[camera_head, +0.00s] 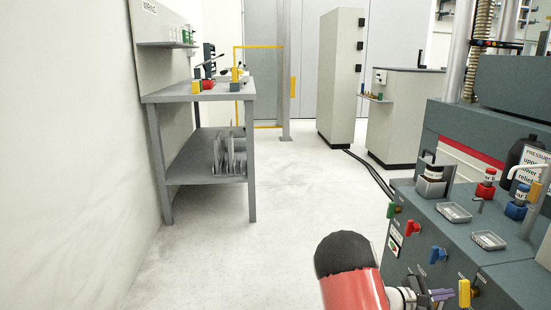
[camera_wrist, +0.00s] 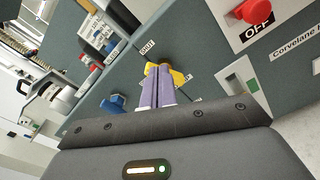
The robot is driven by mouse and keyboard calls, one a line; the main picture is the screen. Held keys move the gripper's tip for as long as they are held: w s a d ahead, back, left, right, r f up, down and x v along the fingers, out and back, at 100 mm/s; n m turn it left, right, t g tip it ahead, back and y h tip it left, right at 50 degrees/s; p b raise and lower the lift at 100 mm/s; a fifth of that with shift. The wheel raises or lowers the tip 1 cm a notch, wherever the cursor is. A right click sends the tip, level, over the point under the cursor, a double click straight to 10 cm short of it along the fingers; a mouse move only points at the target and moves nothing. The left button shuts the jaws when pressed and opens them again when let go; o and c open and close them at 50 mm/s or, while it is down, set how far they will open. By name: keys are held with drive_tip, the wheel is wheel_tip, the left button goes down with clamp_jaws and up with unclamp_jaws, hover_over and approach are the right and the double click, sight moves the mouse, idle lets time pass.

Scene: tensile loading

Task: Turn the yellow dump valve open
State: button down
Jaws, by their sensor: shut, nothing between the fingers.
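The yellow dump valve (camera_head: 465,293) is a small yellow handle on the grey front panel of the machine, at the lower right of the head view. It also shows in the wrist view (camera_wrist: 179,78), just beyond my fingertips and partly hidden by them, below a small "SHUT" label (camera_wrist: 147,48). My gripper (camera_head: 443,294) has purple fingers, closed together and empty, pointing at the yellow handle from the left in the head view. The fingers show in the wrist view (camera_wrist: 157,85) at or against the handle; I cannot tell whether they touch it.
A blue handle (camera_head: 437,254), a red handle (camera_head: 411,228) and a green one (camera_head: 391,210) sit on the same panel. Clear trays (camera_head: 454,212) and bottles stand on the top. The floor left is clear.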

sight(461, 287)
drive_tip(key=shift+s+d+f+b, duration=0.15)
drive_tip(key=shift+s+d, duration=0.1)
drive_tip(key=shift+d, duration=0.85)
drive_tip(key=shift+s+d+f+b, duration=0.2)
drive_tip(key=shift+s+d, duration=0.1)
drive_tip(key=shift+d, duration=0.75)
drive_tip(key=shift+s+d+f+b, duration=0.15)
drive_tip(key=shift+s+d, duration=0.1)
drive_tip(key=shift+d, duration=0.85)
drive_tip(key=shift+w+f+b, duration=0.3)
drive_tip(key=shift+w+b, duration=0.1)
drive_tip(key=shift+w, duration=0.1)
drive_tip(key=shift+w+a+r, duration=0.1)
drive_tip(key=shift+w+r, duration=0.1)
drive_tip(key=shift+r, duration=0.05)
drive_tip(key=shift+w+r, duration=0.3)
drive_tip(key=shift+w, duration=0.1)
drive_tip(key=shift+w+r, duration=0.1)
drive_tip(key=shift+w, duration=0.1)
drive_tip(key=shift+w+r+b, duration=0.2)
drive_tip(key=shift+w+b, duration=0.25)
